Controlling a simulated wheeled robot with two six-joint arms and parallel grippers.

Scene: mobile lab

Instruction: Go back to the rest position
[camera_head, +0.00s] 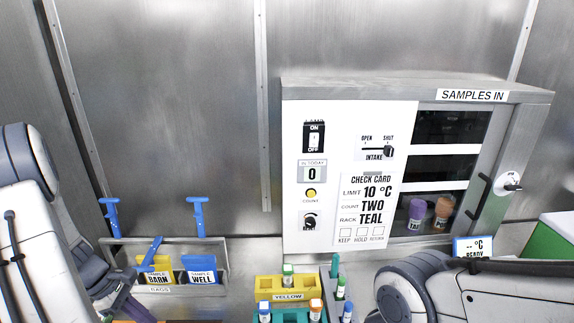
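My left arm comes in along the left edge, with its white link and grey joints leading down to the bottom left. My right arm crosses the bottom right corner, with a large grey joint and a white link. The fingertips of both grippers are out of the picture, so I cannot see whether they hold anything.
A "SAMPLES IN" cabinet (350,88) with a switch panel stands on the right. A bag rack (225,262) holds blue-handled items at lower left. A yellow rack (262,285) and several coloured-capped tubes stand at bottom middle. A green-and-white box (556,236) is at far right.

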